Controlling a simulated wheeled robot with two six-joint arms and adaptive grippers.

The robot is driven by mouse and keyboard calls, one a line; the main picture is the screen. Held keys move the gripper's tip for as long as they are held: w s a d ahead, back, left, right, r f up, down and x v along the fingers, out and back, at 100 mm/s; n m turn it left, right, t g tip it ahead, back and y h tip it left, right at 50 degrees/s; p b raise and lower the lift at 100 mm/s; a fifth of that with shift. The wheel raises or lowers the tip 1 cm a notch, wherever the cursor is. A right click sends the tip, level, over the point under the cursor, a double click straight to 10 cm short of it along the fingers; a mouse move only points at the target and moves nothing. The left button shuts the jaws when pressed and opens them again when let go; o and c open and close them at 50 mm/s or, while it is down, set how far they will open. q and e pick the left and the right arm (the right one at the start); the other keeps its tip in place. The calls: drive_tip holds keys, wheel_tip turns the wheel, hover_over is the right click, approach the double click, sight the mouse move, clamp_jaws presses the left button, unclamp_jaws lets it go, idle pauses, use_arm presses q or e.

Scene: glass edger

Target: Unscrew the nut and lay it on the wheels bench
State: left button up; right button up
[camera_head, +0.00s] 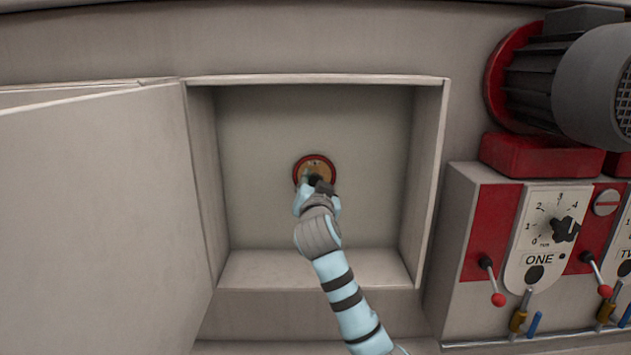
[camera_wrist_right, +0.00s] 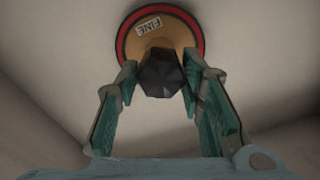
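The nut (camera_wrist_right: 160,74) is a dark faceted knob at the centre of a tan wheel (camera_wrist_right: 182,33) with a red rim and a small label reading FINE. The wheel (camera_head: 316,162) is mounted on the back wall of an open recess in the head view. My right gripper (camera_wrist_right: 160,72) reaches the wheel, with one finger on each side of the nut. The fingers are spread, and a narrow gap seems to show beside the nut. In the head view my right gripper (camera_head: 314,183) largely hides the nut. My left gripper and the wheels bench are not in view.
The recess (camera_head: 430,180) has side walls and a bottom ledge around my right arm. An open door panel (camera_head: 95,220) stands at the left. At the right are a motor (camera_head: 575,80) and a control panel (camera_head: 490,225) with dials and protruding levers.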

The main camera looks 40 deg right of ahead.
drive_tip(key=shift+c, duration=0.6)
drive_tip(key=shift+r, duration=0.1)
drive_tip(key=n+p, duration=1)
drive_tip(key=p, duration=0.1)
drive_tip(key=shift+r+n+p, duration=0.15)
drive_tip(key=shift+n+p, duration=0.25)
drive_tip(key=n+p, duration=0.9)
drive_tip(key=n, duration=0.2)
drive_tip(key=shift+a, duration=0.1)
drive_tip(key=n, duration=0.2)
drive_tip(key=shift+n, duration=0.4)
drive_tip(key=n, duration=0.3)
drive_tip(key=shift+f, duration=0.25)
drive_tip(key=o, duration=1.1)
